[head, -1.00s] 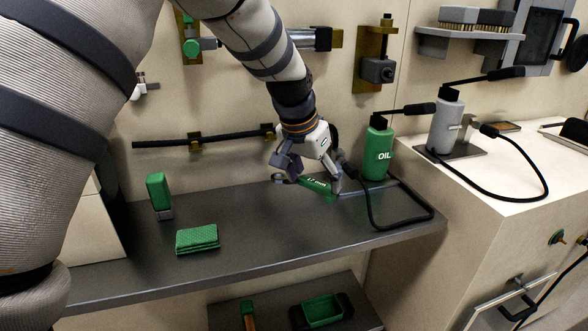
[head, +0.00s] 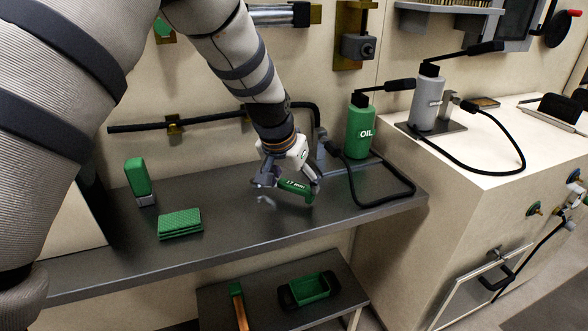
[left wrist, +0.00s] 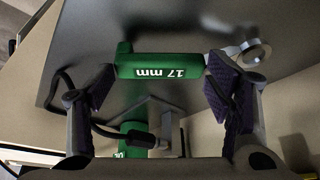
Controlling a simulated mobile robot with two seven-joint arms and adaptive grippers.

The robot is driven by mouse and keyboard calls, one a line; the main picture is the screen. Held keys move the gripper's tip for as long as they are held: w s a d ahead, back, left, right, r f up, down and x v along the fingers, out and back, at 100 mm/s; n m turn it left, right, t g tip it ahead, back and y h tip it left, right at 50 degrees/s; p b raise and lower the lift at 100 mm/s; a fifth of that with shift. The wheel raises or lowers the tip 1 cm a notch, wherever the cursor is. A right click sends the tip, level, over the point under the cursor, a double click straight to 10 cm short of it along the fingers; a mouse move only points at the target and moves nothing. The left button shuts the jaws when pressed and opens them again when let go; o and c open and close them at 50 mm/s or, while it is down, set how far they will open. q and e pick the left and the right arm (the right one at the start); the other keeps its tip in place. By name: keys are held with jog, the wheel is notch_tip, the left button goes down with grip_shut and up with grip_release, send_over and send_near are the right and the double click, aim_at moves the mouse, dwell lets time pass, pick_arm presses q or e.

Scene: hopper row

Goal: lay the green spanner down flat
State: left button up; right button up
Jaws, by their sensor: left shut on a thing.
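The green spanner (head: 297,188), with a green "17 mm" handle and a silver ring end, is in my left gripper (head: 291,187), above the dark metal shelf (head: 250,225). In the left wrist view the spanner (left wrist: 160,67) lies across the picture, its ring end at the upper right. The dark finger pads of my left gripper (left wrist: 163,88) are at the two ends of the green handle. The gripper is shut on the spanner. I cannot tell whether the spanner touches the shelf. My right gripper is not in view.
A green oil bottle (head: 361,130) with a black hose stands behind to the right. A green cloth (head: 180,223) and a green-and-grey block (head: 139,181) are at the left of the shelf. A green tray (head: 310,287) sits on the lower shelf. The shelf between cloth and gripper is clear.

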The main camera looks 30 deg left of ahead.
pick_arm(q)
jog(key=shift+f, duration=0.15)
dwell(0.3)
jog(key=shift+f, duration=0.4)
jog(key=o, duration=1.6)
jog(key=v, duration=1.2)
jog(key=shift+s, duration=0.1)
